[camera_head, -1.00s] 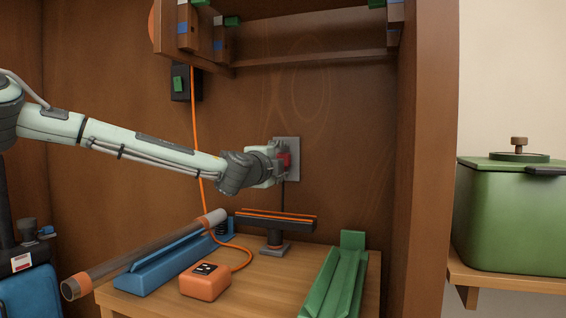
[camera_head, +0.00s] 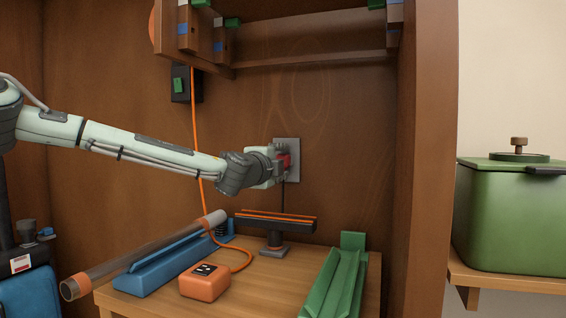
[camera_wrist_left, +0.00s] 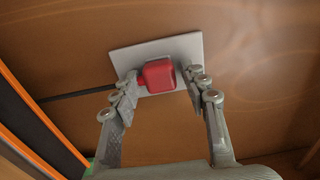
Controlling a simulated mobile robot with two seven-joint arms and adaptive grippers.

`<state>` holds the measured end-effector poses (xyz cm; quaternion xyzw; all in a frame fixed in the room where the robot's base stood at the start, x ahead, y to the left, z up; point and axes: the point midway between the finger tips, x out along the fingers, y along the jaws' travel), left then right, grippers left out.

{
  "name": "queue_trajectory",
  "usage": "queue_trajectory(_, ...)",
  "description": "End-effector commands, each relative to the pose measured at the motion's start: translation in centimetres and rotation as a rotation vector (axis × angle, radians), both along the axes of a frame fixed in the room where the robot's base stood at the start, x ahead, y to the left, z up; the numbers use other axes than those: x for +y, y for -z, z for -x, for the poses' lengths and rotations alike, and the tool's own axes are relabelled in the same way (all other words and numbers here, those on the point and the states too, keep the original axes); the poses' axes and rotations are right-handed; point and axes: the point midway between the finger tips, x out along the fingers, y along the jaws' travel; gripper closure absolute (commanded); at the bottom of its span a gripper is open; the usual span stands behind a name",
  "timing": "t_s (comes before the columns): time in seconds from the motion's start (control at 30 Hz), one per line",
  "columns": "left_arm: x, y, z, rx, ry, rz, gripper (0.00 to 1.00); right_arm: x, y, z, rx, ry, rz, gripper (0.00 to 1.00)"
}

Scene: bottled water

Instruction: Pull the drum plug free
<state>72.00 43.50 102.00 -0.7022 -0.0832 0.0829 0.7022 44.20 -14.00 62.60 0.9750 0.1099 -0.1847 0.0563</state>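The drum plug (camera_wrist_left: 158,75) is a red block seated against a pale wall plate (camera_wrist_left: 188,48), with a dark cord leaving its left side in the left wrist view. In the head view the red plug (camera_head: 285,161) is partly hidden by my left gripper (camera_head: 276,163). The left wrist view shows my left gripper's fingers (camera_wrist_left: 166,86) spread on either side of the plug. The left finger is close to it, and whether it touches I cannot tell; a gap shows at the right finger. My right gripper is not in view.
Below stand a black bar with orange strips (camera_head: 274,225), a clear tube (camera_head: 140,257) by a blue trough (camera_head: 165,272), an orange box (camera_head: 205,281) with an orange cord, and a green trough (camera_head: 335,285). A wooden shelf (camera_head: 310,60) hangs above. A green pot (camera_head: 510,215) stands right.

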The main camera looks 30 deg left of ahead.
Motion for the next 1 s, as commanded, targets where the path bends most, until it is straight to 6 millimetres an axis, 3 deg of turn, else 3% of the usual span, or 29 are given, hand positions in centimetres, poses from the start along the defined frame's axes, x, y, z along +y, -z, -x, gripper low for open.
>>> queue_trajectory(0.03,0.0,0.0,0.0,0.0,0.0,0.0,0.66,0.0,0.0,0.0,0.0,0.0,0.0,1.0)
queue_trajectory(0.3,0.0,0.0,0.0,0.0,0.0,0.0,0.99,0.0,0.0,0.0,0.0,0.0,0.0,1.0)
queue_trajectory(1.0,-0.4,0.0,1.8,0.001,0.0,0.001,1.0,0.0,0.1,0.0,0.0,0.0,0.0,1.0)
